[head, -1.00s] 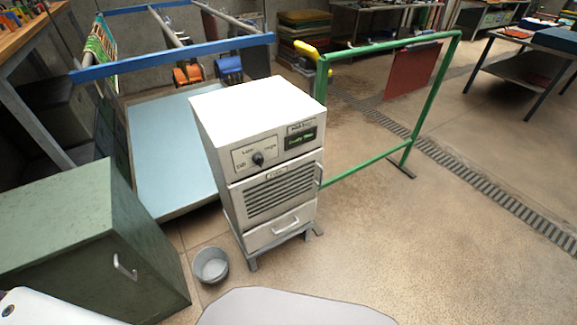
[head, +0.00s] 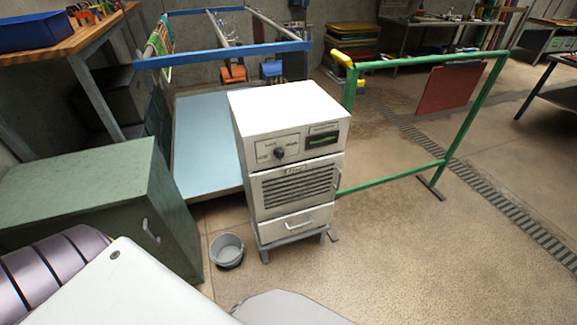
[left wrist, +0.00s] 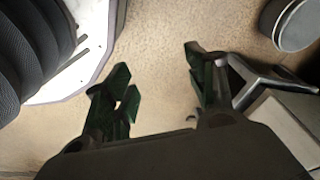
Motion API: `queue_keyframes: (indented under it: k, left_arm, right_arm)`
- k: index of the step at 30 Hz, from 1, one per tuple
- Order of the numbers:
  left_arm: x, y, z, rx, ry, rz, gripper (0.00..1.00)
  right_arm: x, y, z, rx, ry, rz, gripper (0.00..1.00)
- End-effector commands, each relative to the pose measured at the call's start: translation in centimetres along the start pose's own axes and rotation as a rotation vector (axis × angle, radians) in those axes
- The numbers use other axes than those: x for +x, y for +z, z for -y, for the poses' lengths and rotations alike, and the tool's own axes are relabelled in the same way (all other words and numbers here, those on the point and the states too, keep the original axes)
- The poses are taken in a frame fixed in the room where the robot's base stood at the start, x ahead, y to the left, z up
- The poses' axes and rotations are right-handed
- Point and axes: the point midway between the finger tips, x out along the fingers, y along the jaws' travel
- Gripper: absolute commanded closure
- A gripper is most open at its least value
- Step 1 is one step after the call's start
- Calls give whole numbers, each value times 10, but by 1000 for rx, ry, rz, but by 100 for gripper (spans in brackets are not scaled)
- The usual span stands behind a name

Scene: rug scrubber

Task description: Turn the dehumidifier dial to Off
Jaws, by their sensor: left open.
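The white dehumidifier (head: 288,160) stands upright on a low grey stand in the middle of the head view. Its black dial (head: 279,153) is on the left of the upper front panel, with labels around it too small to read. A dark display (head: 322,139) is to the right of the dial. In the left wrist view my left gripper (left wrist: 158,85) is open and empty, its dark green fingers apart above the floor. Part of the dehumidifier's stand (left wrist: 262,82) shows just right of the fingers. My right gripper is in neither view.
A green cabinet (head: 90,205) stands to the left. A grey bucket (head: 227,250) is on the floor between it and the dehumidifier; it also shows in the left wrist view (left wrist: 295,25). A green frame (head: 420,60) stands behind right. Floor at the front right is clear.

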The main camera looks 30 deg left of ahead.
Motion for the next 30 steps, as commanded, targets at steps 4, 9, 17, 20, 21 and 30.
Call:
queue_keyframes:
  k: [4,9,17,20,21,30]
  left_arm:
    - [-28,-28,0,-4,1,-17,44]
    - [-60,-56,-2,-7,4,-31,44]
    - [-116,-95,-3,-9,12,-61,44]
    - [-139,-110,-4,-9,17,-78,44]
    - [-149,-116,-5,-8,20,-86,44]
    - [-226,-160,-13,13,56,-171,44]
  right_arm:
    - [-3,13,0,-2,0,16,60]
    - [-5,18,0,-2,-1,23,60]
    - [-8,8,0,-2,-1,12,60]
    - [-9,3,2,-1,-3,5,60]
    - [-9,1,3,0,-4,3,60]
    - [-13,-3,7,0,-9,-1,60]
